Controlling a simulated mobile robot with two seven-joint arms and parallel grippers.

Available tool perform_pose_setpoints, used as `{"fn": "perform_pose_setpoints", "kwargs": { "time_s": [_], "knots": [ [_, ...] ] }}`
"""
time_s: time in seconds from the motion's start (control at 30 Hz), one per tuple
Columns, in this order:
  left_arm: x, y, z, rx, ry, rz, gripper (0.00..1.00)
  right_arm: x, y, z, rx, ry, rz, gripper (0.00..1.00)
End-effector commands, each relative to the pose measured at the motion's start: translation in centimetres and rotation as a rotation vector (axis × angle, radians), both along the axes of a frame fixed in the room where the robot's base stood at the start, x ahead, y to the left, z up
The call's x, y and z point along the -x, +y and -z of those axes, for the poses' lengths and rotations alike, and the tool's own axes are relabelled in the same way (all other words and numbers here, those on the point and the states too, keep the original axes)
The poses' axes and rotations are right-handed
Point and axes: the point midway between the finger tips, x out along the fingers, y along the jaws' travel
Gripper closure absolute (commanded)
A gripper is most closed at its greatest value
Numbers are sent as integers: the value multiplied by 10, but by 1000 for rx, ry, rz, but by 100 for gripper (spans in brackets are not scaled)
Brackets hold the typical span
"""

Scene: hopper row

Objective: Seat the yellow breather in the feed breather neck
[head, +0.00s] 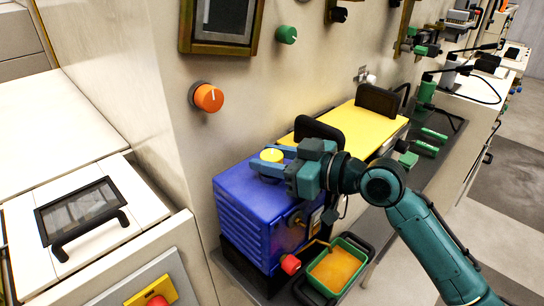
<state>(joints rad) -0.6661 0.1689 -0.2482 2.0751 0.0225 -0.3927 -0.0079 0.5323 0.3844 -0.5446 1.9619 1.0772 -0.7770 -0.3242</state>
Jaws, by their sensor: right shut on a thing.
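The yellow breather (271,155) is a small round yellow piece between the fingers of my right gripper (268,162). The gripper is shut on it, just over the top of the blue ribbed box (240,205). The breather neck is not visible; the gripper and breather cover that part of the box top. I cannot tell whether the breather touches the box or is held above it. My left gripper is not in view.
A green tray (318,284) with orange contents stands in front of the blue box, near a red knob (290,264). A yellow panel (357,127) with black handles lies behind. An orange knob (208,97) sticks out from the wall. A white cabinet stands left.

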Motion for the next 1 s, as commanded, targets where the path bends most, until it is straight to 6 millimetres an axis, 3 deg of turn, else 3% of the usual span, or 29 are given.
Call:
{"fn": "perform_pose_setpoints", "kwargs": {
  "time_s": [0.37, 0.4, 0.6, 0.7, 1.0],
  "knots": [
    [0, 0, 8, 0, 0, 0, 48, 0, 0, 11, 1, 1, 0, 89],
    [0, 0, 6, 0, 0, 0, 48, 0, 0, 10, 1, 1, 0, 60],
    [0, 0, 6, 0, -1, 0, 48, 0, 0, 9, 1, 1, 0, 44],
    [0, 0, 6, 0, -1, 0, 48, 0, 0, 9, 1, 1, 0, 38],
    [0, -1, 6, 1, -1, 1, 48, 0, 0, 9, 1, 1, 0, 38]
  ]
}}
